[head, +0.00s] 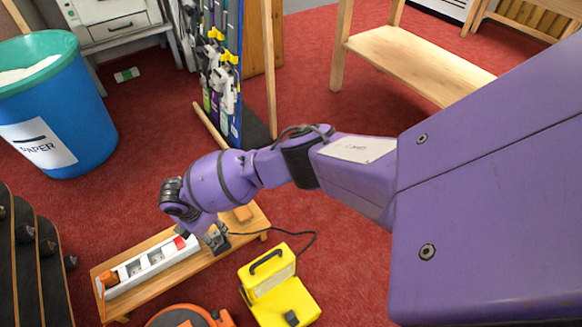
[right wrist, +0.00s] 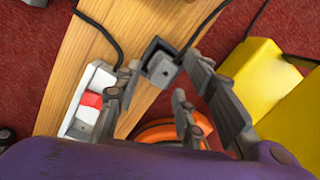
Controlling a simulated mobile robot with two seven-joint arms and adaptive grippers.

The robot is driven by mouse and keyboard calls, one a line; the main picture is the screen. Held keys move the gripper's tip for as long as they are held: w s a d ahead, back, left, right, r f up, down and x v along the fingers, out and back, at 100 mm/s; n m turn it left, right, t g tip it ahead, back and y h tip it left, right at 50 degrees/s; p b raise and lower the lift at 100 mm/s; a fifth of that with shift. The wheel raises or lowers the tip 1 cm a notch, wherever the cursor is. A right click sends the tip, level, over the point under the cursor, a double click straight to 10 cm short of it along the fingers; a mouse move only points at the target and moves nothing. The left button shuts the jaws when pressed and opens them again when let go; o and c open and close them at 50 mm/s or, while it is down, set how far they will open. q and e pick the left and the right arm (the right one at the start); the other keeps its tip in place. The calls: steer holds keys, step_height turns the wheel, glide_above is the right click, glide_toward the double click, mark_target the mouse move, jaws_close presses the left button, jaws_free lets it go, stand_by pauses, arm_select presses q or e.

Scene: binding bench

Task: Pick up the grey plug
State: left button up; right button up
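The grey plug (right wrist: 161,68) lies on the wooden board, with a black cable running from it, in the right wrist view. My right gripper (right wrist: 163,61) is open, with its fingertips on either side of the plug and small gaps showing. In the head view my right gripper (head: 214,238) is low over the right part of the board and largely hides the plug. My left gripper is not in view.
A white power strip (head: 152,264) with a red switch and an orange plug (head: 109,279) lies on the wooden board (head: 252,222). A yellow work lamp (head: 284,302) and an orange round object (head: 180,319) stand close by. A blue paper bin (head: 75,115) is at left.

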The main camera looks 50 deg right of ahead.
step_height(320, 180, down, 2)
steer(key=shift+w+d+f+b, duration=0.1)
steer(key=shift+w+d+b, duration=0.05)
steer(key=shift+b, duration=0.2)
jaws_close()
steer(key=shift+r, duration=0.25)
